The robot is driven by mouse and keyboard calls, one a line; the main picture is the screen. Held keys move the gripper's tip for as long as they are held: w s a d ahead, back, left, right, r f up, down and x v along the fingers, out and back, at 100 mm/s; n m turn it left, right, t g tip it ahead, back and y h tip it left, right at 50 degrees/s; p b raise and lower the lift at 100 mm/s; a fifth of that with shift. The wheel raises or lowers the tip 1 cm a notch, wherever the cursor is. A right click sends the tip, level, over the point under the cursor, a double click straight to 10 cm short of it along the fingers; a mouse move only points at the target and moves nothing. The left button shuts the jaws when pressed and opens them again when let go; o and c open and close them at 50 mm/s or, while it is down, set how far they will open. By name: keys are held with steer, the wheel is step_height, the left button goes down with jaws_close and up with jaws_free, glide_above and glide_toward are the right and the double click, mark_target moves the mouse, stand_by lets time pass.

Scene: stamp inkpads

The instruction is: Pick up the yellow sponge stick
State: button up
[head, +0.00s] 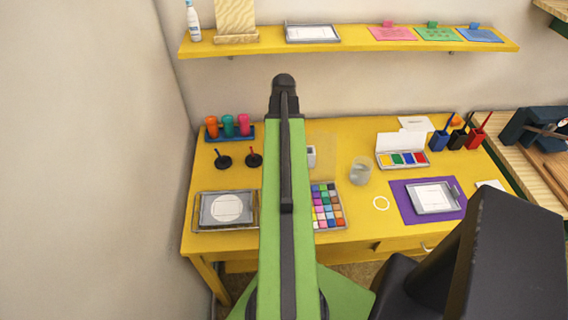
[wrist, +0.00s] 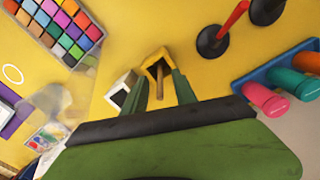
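The yellow sponge stick (wrist: 155,60) shows in the wrist view as a yellow, angular piece with a thin wooden stick below it. My gripper (wrist: 160,73) has its two green fingers spread to either side of the wooden stick, just short of the yellow piece. A gap shows between the stick and the fingers, and I see no clear grip on it. In the head view my arm covers this part of the desk, so the sponge stick is hidden there. My gripper's tip (head: 285,85) points away over the desk.
A small white box (wrist: 121,90) stands close beside the left finger. Red and black stamps (wrist: 222,33) stand at upper right, and a blue rack with colored rollers (wrist: 285,82) is at right. A multicolored inkpad tray (wrist: 60,28) lies at upper left. The yellow desk (head: 350,225) has bare room in front.

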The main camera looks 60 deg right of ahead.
steer(key=shift+f, duration=0.4)
jaws_close()
